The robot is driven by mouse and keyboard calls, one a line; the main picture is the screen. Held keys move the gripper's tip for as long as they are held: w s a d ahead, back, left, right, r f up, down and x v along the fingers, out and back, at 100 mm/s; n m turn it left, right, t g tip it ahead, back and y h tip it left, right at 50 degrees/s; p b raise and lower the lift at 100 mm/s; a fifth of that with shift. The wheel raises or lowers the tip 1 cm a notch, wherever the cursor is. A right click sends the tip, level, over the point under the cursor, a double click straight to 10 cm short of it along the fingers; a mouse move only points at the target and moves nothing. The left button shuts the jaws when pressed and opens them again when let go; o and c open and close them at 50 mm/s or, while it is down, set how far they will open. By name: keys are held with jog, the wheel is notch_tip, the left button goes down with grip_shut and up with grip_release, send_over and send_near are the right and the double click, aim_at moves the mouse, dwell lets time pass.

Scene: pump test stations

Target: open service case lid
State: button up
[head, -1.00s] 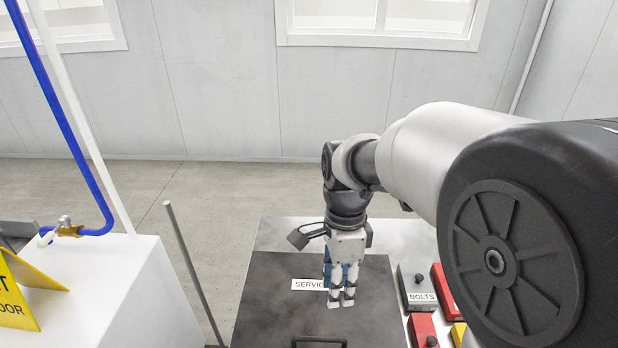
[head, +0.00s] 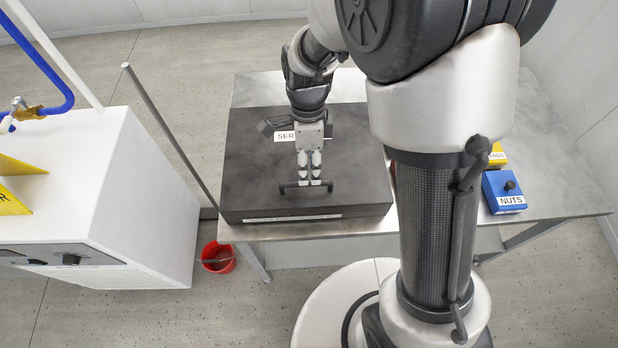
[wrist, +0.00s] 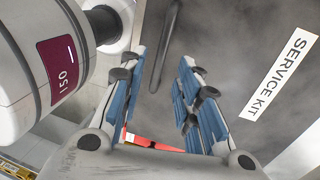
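The service case (head: 355,190) is a flat dark box on the metal table, with its lid shut. A white label (head: 285,136), partly hidden by my arm, is on the lid; in the wrist view it reads SERVICE KIT (wrist: 280,74). A dark bar handle (head: 288,187) lies near the lid's front edge; it also shows in the wrist view (wrist: 163,50), ahead of the gap between the fingers. My gripper (head: 309,181) points down over the handle, fingers apart and empty. I cannot tell whether the fingertips touch the handle or lid.
A blue NUTS box (head: 503,192) and a yellow box (head: 497,155) stand on the table to the right. A grey post (head: 165,132) rises left of the case. A white cabinet (head: 140,215) stands at left, with a red bucket (head: 217,257) on the floor beside it.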

aim_at(309, 176)
jog(key=shift+s+f+b, duration=0.2)
jog(key=shift+f, duration=0.65)
jog(key=shift+s+f+b, duration=0.15)
jog(key=shift+f+b, duration=0.05)
jog(key=shift+f, duration=0.6)
jog(key=shift+c, duration=0.6)
grip_shut()
